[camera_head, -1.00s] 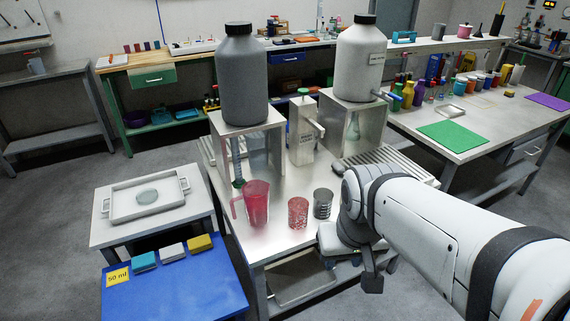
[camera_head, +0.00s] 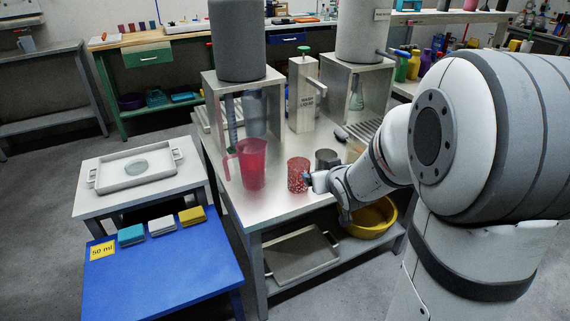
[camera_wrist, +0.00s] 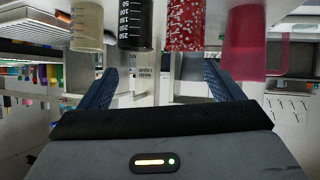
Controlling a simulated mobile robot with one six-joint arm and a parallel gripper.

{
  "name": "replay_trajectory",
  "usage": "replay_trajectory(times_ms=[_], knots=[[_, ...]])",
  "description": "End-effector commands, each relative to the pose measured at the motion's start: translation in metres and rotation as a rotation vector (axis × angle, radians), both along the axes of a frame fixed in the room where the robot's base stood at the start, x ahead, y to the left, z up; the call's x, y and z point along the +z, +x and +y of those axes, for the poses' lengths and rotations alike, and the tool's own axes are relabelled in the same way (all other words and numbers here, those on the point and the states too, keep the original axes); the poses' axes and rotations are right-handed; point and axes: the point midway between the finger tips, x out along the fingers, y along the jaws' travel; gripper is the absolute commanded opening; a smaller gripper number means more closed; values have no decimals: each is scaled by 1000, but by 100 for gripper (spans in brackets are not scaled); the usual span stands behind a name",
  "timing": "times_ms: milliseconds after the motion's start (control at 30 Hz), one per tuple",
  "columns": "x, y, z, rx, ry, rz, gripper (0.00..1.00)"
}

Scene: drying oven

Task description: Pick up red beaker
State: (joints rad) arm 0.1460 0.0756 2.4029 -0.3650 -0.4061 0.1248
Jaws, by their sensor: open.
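A red speckled beaker (camera_head: 297,173) stands upright near the front edge of the metal table. A dark grey beaker (camera_head: 326,158) stands just behind it to the right. A larger red jug with a handle (camera_head: 251,165) stands to its left. My gripper (camera_head: 312,181) is low at the red beaker's right front, overlapping its edge in the head view; contact cannot be told. In the wrist view, which is upside down, my gripper (camera_wrist: 161,68) is open and empty. The red beaker (camera_wrist: 187,25) shows beyond the fingertips, between the dark beaker (camera_wrist: 135,25) and the red jug (camera_wrist: 243,42).
A cream beaker (camera_wrist: 87,27) stands beside the dark one. Metal stands with large bottles (camera_head: 238,40) and a dispenser (camera_head: 302,95) are behind. A yellow basin (camera_head: 370,218) and a grey tray (camera_head: 298,255) are on the lower shelf. The table's front left is clear.

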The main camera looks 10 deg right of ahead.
Motion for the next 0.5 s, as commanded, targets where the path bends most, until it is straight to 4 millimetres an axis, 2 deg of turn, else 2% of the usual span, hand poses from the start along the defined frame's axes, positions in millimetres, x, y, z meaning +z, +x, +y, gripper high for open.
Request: replay_trajectory(times_ms=[33, 200, 333, 500], knots=[[-36, 14, 0, 28, 16, -56, 87], [-81, 45, 9, 140, 92, -272, 87], [-101, 53, 14, 206, 155, -392, 87], [-111, 56, 19, 252, 205, -476, 87]])
